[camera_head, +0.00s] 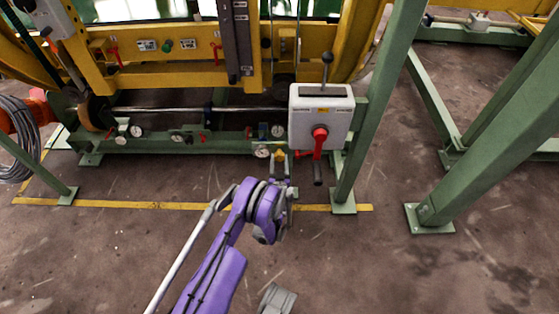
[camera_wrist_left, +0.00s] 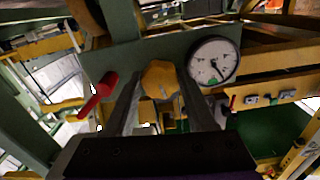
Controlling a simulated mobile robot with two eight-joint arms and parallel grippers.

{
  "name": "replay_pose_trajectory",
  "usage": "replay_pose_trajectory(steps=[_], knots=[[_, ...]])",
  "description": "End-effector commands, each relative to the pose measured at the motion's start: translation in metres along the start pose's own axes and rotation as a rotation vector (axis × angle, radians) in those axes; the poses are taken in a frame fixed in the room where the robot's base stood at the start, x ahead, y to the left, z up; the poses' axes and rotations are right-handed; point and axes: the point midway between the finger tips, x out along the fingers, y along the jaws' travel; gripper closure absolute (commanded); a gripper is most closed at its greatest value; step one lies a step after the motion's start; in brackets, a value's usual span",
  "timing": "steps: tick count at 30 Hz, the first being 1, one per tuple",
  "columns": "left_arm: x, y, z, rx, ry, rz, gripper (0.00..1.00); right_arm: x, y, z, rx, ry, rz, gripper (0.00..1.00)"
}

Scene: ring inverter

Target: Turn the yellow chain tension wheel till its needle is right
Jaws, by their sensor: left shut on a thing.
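The yellow wheel (camera_wrist_left: 160,79) is a lobed knob on the green beam, between the two fingers of my left gripper (camera_wrist_left: 161,84) in the left wrist view. The gripper is shut on it. In the head view the wheel is a small yellow spot (camera_head: 280,153) just beyond my left gripper (camera_head: 281,168), partly hidden by it. A round white gauge (camera_wrist_left: 214,62) with a dark needle and a green mark low on its dial sits right of the wheel in the wrist view. In the head view the gauge (camera_head: 262,151) is left of the wheel. My right gripper is not in view.
A grey box (camera_head: 320,120) with a red handle (camera_head: 319,138) stands close right of the wheel. A green post (camera_head: 375,110) rises beyond it. More gauges and red levers line the green beam (camera_head: 180,142). The floor in front is open, with a yellow line (camera_head: 130,204).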

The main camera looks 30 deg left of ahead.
Motion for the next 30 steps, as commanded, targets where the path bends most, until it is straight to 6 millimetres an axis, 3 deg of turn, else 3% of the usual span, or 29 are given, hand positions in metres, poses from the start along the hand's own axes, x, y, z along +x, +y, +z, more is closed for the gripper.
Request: replay_pose_trajectory(steps=[30], knots=[[0.0012, -0.003, -0.0017, 0.892, 0.0, -0.003, 1.0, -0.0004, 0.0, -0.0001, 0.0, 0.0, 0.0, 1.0]])
